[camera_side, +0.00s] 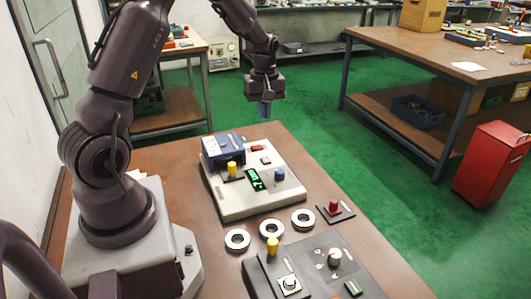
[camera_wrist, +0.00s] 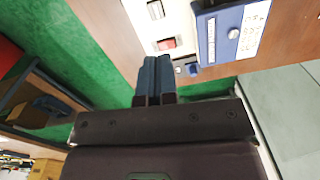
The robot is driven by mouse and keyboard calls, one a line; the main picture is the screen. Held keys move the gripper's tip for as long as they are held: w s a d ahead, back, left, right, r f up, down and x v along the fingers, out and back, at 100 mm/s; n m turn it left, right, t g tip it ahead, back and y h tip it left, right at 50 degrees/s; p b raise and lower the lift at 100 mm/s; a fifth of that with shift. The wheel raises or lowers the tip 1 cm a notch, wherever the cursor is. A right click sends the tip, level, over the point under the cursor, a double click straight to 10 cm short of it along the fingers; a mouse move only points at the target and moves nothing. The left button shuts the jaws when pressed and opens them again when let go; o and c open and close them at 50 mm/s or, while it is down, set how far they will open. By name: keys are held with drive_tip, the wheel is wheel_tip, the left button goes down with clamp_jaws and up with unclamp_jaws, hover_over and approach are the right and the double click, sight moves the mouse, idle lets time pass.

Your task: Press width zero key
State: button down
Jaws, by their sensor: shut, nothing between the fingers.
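My gripper (camera_side: 265,110) is shut and empty, held in the air beyond the far end of a light panel (camera_side: 235,208). Its blue-grey fingers also show in the wrist view (camera_wrist: 153,68), pointing towards the panel's edge. On the panel are a red key (camera_side: 257,148), a small pale key on a dark plate (camera_side: 266,160), a green display (camera_side: 254,179), a blue knob (camera_side: 279,175) and a yellow knob (camera_side: 232,169). The red key also shows in the wrist view (camera_wrist: 165,45). No key label is readable, so I cannot tell which is the width zero key.
A blue box (camera_side: 212,152) stands on the panel's far left. Three bearing rings (camera_side: 271,229) lie on the table in front. A red button (camera_side: 334,207) sits to their right. A dark control unit (camera_side: 318,265) with knobs fills the near edge.

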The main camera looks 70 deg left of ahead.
sight(265, 160)
drive_tip(key=shift+w+r+n, duration=0.2)
drive_tip(key=shift+r+n, duration=0.1)
drive_tip(key=shift+n, duration=0.4)
wheel_tip(265, 160, down, 14)
drive_tip(key=shift+f, duration=0.1)
idle(0.4)
drive_tip(key=shift+f, duration=0.85)
drive_tip(key=shift+s, duration=0.1)
wheel_tip(265, 160, up, 15)
drive_tip(key=shift+w+a, duration=0.15)
drive_tip(key=shift+w, duration=0.15)
